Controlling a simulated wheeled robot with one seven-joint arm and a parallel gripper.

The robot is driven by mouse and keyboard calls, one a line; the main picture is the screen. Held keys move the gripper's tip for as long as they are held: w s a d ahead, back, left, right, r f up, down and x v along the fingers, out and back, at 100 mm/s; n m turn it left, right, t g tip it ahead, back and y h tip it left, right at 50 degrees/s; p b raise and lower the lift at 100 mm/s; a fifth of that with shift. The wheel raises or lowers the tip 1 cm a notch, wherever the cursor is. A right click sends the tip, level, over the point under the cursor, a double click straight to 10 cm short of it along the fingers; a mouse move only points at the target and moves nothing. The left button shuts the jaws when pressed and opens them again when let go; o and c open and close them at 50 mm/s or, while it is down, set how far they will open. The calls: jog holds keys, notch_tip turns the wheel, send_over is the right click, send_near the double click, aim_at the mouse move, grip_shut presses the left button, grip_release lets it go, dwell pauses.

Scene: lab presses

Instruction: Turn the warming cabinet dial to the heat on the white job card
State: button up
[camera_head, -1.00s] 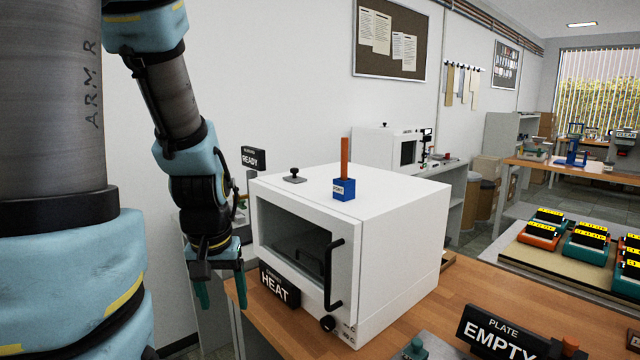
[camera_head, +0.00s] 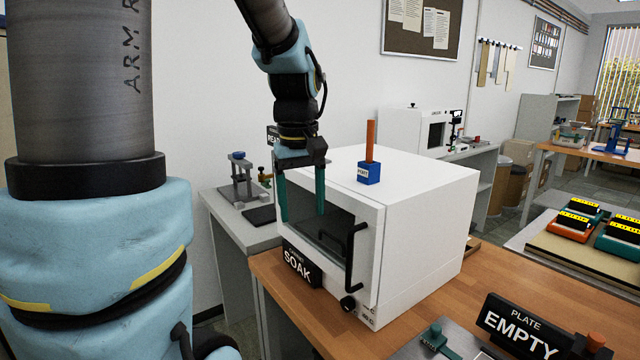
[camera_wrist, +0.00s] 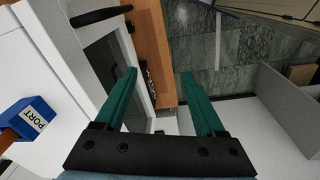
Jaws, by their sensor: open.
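The white warming cabinet (camera_head: 425,235) stands on the wooden bench, its glass door closed. Its black dial (camera_head: 347,303) is at the lower right of the front, with small markings beside it too fine to read. A black sign (camera_head: 299,266) at the cabinet's front left reads SOAK. My gripper (camera_head: 302,214) is open and empty, green fingers pointing down in front of the door's upper left, apart from the dial. In the wrist view the gripper (camera_wrist: 158,75) has the door glass (camera_wrist: 103,66) beside its left finger. I cannot make out a white job card by the cabinet.
A black door handle (camera_head: 356,258) juts out above the dial. A blue block (camera_head: 369,173) with an orange stick sits on the cabinet. A PLATE EMPTY sign (camera_head: 518,325) stands at right front. A grey bench (camera_head: 225,222) with a small press is at left.

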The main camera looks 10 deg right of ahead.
jog(key=shift+n, duration=0.5)
jog(key=shift+w+d+r, duration=0.1)
jog(key=shift+d+r, duration=1.6)
jog(key=shift+r, duration=0.25)
jog(key=s+a+f+m, duration=0.2)
jog(key=a+f, duration=0.5)
jog(key=s+a+f+m, duration=0.2)
jog(key=s+a+f, duration=0.1)
jog(key=a+f, duration=0.3)
jog(key=shift+s+a+f+m+t, duration=0.3)
jog(key=shift+a+f, duration=0.1)
jog(key=shift+f, duration=0.3)
